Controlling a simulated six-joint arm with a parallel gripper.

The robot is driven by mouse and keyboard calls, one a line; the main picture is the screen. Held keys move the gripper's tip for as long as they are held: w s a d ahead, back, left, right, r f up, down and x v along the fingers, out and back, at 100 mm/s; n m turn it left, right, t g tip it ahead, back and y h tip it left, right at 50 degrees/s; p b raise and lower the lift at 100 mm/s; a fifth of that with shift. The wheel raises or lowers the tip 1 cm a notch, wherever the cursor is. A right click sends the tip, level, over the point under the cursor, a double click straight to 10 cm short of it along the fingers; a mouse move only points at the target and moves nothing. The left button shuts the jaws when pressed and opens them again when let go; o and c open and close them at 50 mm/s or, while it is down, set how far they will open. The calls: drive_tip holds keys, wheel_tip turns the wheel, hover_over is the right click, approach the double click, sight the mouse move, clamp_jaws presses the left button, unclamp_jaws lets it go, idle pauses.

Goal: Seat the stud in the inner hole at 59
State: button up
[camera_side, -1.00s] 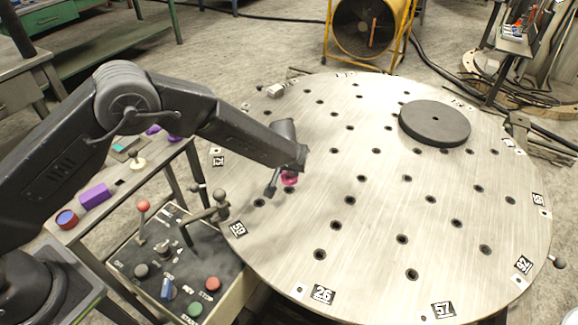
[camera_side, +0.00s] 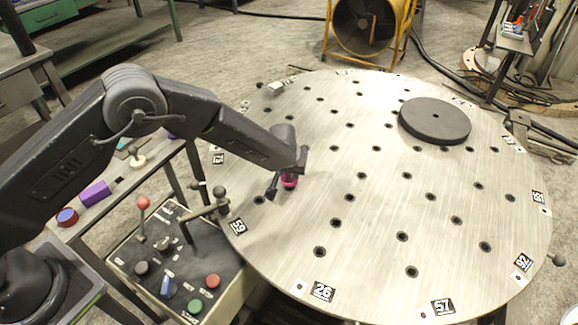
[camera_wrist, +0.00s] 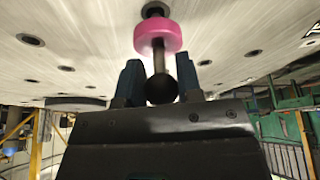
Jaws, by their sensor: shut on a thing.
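The stud has a pink collar, seen in the wrist view (camera_wrist: 158,37) and the side view (camera_side: 289,182), and a dark round knob. My gripper (camera_wrist: 160,80) is shut on the stud's knob end; it also shows in the side view (camera_side: 287,172). The inner hole (camera_side: 288,191) in line with the 59 label (camera_side: 238,226) lies right under the collar. In the wrist view the stud's far end meets the dark hole (camera_wrist: 154,8). I cannot tell how far the tip is inside. The outer hole (camera_side: 259,199) nearer the label is empty.
The round metal plate (camera_side: 380,215) has many open holes and numbered labels at its rim. A dark disc (camera_side: 435,121) lies at its far right. A control box (camera_side: 180,265) with levers stands at the plate's left edge. A small block (camera_side: 274,88) sits near the far rim.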

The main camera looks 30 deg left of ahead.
drive_tip(key=shift+f, duration=0.6)
drive_tip(key=shift+f, duration=0.35)
drive_tip(key=shift+f, duration=0.45)
drive_tip(key=o, duration=0.6)
drive_tip(key=shift+o, duration=0.2)
drive_tip(key=shift+r, duration=0.1)
drive_tip(key=shift+r, duration=3.7)
drive_tip(key=shift+o, duration=0.2)
drive_tip(key=o, duration=0.5)
